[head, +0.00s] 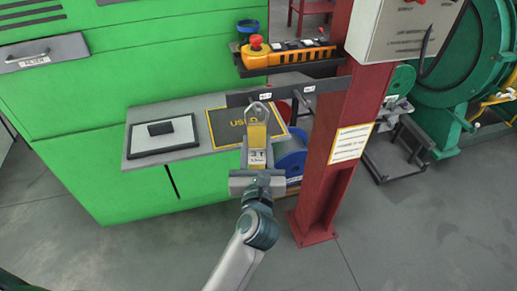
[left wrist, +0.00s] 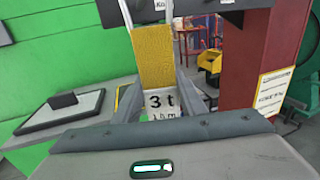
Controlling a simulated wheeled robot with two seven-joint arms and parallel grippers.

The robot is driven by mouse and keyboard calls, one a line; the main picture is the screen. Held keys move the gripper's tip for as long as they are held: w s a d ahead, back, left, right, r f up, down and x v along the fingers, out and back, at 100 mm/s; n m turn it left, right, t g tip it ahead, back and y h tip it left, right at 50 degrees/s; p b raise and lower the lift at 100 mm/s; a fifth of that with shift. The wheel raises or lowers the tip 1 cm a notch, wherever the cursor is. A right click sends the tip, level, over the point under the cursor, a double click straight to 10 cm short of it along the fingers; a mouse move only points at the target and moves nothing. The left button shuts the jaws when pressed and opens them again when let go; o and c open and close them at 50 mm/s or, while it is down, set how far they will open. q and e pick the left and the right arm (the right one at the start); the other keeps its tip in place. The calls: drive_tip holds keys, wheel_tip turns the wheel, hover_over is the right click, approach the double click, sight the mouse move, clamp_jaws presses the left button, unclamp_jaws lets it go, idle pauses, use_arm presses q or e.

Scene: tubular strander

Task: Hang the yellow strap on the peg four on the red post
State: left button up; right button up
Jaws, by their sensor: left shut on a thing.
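The yellow strap (head: 257,133) is held upright in my left gripper (head: 256,156), with its pale loop at the top. In the left wrist view the strap (left wrist: 154,58) stands between the two fingers of my left gripper (left wrist: 162,98), above a white tag reading "3 t". The red post (head: 345,140) stands to the right; it also shows in the left wrist view (left wrist: 240,65). A dark peg rail (head: 284,92) with small white labels runs left from the post. The loop overlaps the rail's lower edge in the head view; I cannot tell whether it touches a peg. The label numbers are unreadable.
A grey bench (head: 190,155) carries a black-framed board (head: 163,135) and a dark "USED" mat (head: 222,124). Above the rail is a shelf with a yellow control box (head: 290,57). Green machinery stands right.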

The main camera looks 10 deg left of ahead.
use_arm(q)
drive_tip(key=shift+w+a, duration=0.25)
drive_tip(key=shift+w, duration=0.1)
drive_tip(key=shift+w+a+f, duration=0.1)
drive_tip(key=shift+w, duration=0.1)
drive_tip(key=shift+w+a+f, duration=0.1)
drive_tip(key=shift+w+f, duration=0.1)
drive_tip(key=shift+f, duration=0.1)
drive_tip(key=shift+w+a+f+b, duration=0.1)
drive_tip(key=shift+w+f+b, duration=0.15)
drive_tip(key=shift+f+b, duration=0.1)
drive_tip(key=shift+f, duration=0.1)
use_arm(e)
drive_tip(key=shift+s+d+f+g, duration=0.15)
drive_tip(key=shift+d+f+g, duration=0.15)
drive_tip(key=shift+d+f, duration=0.1)
drive_tip(key=shift+r, duration=0.15)
drive_tip(key=shift+s, duration=0.1)
use_arm(q)
drive_tip(key=o, duration=1.4)
use_arm(e)
drive_tip(key=shift+f, duration=0.2)
use_arm(q)
drive_tip(key=shift+f, duration=0.15)
